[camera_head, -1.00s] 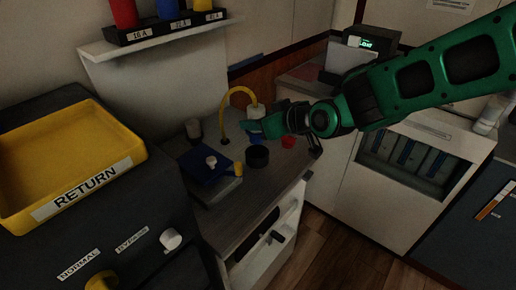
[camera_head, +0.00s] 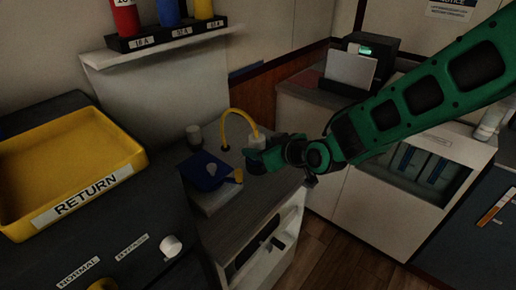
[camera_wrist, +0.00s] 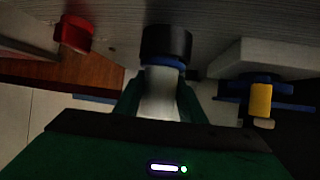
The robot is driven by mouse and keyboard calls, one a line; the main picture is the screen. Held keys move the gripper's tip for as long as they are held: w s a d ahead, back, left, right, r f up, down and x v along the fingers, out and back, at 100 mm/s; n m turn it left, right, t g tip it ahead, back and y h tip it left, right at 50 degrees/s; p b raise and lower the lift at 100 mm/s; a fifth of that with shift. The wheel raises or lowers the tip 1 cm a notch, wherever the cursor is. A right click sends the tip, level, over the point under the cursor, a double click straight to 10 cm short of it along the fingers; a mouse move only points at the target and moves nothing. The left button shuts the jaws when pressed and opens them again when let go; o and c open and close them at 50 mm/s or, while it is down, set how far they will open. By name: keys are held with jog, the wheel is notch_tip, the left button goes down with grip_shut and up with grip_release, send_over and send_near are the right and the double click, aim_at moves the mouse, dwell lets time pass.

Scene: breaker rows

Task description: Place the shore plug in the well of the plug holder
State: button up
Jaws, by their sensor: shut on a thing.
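The shore plug (camera_head: 257,142) is pale, with a yellow cable looping from its top to the counter. My gripper (camera_head: 258,156) is shut on it. In the wrist view the plug's pale body (camera_wrist: 160,98) lies between my fingers (camera_wrist: 158,100), and its blue end (camera_wrist: 163,62) points at the plug holder. The plug holder (camera_wrist: 166,42) is a dark round cup on the counter, lined up with the plug. The blue end meets or overlaps its rim; I cannot tell how far it is inside.
A box with a blue top (camera_head: 207,171) and yellow latch stands left of the holder. A red round object (camera_wrist: 75,33) is on the other side in the wrist view. A yellow RETURN tray (camera_head: 70,165) is at left; a grey cylinder (camera_head: 193,136) stands behind the box.

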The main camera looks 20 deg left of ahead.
jog(key=o, duration=1.4)
jog(key=v, duration=1.2)
jog(key=shift+r, duration=0.1)
jog(key=shift+w+d, duration=0.1)
